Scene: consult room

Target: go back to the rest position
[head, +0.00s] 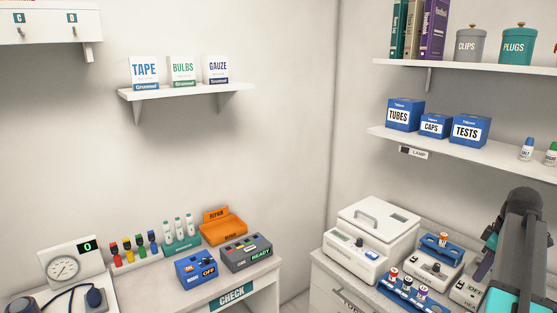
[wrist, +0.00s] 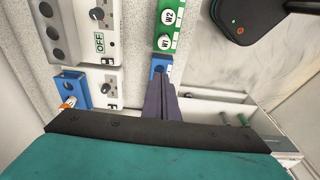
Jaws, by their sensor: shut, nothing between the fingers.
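My gripper (wrist: 164,100) shows in the wrist view with its dark fingers together and nothing between them. Its tips point at a blue end piece (wrist: 163,66) below a green strip (wrist: 168,35) marked W1 and W2. I cannot tell whether they touch it. In the head view my arm fills the lower right, over the right counter, and the fingertips are not clear there.
The right counter holds a white lidded machine (head: 367,240), a blue tube rack (head: 412,297) and a small device with a dial (head: 433,268). A shelf (head: 460,150) with blue boxes hangs above. A dark device (wrist: 245,20) is close right in the wrist view.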

